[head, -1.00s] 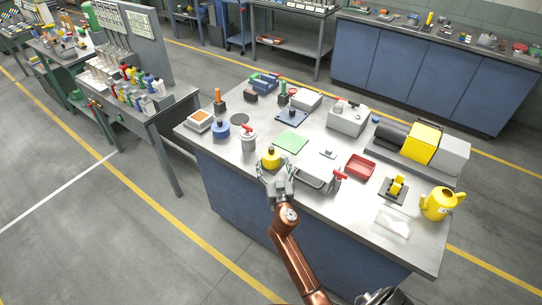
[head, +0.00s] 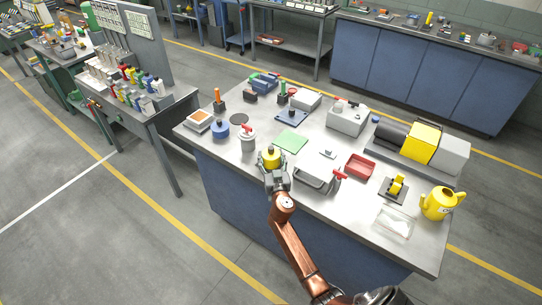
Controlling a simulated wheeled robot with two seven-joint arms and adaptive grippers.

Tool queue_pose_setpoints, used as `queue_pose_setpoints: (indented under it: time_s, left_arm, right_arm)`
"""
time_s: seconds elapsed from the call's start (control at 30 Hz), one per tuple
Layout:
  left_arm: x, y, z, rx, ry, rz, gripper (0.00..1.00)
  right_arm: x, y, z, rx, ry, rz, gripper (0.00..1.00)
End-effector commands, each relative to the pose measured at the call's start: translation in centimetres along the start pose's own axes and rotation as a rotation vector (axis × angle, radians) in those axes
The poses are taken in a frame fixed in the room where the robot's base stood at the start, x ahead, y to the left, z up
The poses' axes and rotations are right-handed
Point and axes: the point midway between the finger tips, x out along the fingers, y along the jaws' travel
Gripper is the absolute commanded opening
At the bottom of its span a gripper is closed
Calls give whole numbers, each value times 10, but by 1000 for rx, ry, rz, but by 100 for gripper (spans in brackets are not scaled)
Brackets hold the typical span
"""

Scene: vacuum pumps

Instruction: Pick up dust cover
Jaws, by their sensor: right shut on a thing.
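My right gripper (head: 271,170) reaches over the near edge of the workbench and is shut on a small yellow round piece with a dark top (head: 270,157). The fingers hide its near side, and I cannot tell whether it is clear of the bench top. No label shows whether this piece is the dust cover. A similar blue piece with a dark knob (head: 221,131) stands further left. My left gripper is not in view.
A lidded grey pot (head: 248,142) stands left of the gripper, and a grey tray (head: 312,185) lies close on its right. A green mat (head: 291,141) lies behind. A red tray (head: 360,167) and yellow watering can (head: 438,205) are further right.

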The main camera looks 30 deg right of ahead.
Motion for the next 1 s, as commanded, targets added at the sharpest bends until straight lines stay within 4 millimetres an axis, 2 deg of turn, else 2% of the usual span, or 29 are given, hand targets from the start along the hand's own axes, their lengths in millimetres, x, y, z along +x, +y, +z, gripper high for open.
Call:
queue_pose_setpoints:
  time_s: [0.03, 0.3, 0.57, 0.67, 0.83, 1.0]
  left_arm:
    - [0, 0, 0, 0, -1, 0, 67]
    - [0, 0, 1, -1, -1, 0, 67]
    - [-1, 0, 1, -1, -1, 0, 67]
    - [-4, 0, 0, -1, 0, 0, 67]
    - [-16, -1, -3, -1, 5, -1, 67]
    - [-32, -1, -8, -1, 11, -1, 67]
  right_arm:
    - [0, 0, 0, 0, 0, 0, 44]
    - [0, 0, 0, 0, 0, 0, 26]
    - [0, 0, -3, 1, 1, 0, 25]
    - [0, 0, -10, 2, 2, 0, 25]
    - [0, -1, -36, 2, 5, -1, 25]
    - [-25, -4, -66, 4, 4, -1, 25]
